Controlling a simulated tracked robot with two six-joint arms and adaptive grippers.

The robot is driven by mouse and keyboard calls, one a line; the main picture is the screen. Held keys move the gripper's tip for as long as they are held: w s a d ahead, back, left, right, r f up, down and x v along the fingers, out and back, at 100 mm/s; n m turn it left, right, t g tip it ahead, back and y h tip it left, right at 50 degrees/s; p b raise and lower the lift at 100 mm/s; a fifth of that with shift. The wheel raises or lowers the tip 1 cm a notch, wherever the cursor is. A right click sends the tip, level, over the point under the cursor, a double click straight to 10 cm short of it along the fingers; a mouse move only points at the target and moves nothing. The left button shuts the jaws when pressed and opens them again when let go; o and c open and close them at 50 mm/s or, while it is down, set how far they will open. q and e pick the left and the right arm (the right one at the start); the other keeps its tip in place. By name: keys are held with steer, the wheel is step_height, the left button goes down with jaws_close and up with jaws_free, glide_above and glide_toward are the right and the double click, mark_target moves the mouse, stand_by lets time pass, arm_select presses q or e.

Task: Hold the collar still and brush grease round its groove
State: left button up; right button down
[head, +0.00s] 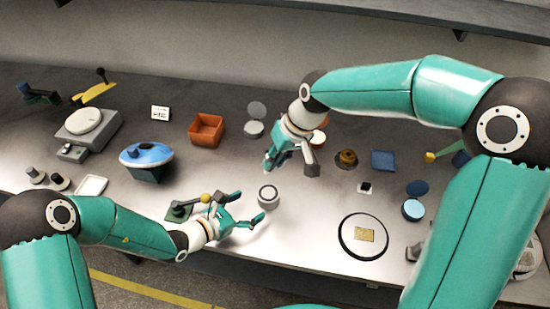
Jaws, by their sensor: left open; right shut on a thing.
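The collar (268,196) is a short grey ring with a dark upper face, standing upright on the bench in the middle of the head view. My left gripper (250,208) is open just left of the collar, its fingers spread towards it; I cannot tell whether they touch it. My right gripper (289,166) is above and behind the collar, pointing down, apart from it. It is shut on a thin tool, probably the brush, mostly hidden by the fingers. An open blue tin (413,209) and an open grey tin (254,128) stand on the bench; I cannot tell which holds grease.
A green block with a yellow knob (180,211) lies close to my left gripper. A blue-topped stand (147,156), an orange bin (206,130) and a scale (86,127) are to the left.

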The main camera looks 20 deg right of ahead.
mark_target(258, 201)
arm_select(q)
steer(key=shift+x, duration=2.6)
steer(key=shift+c, duration=0.3)
steer(key=c, duration=0.8)
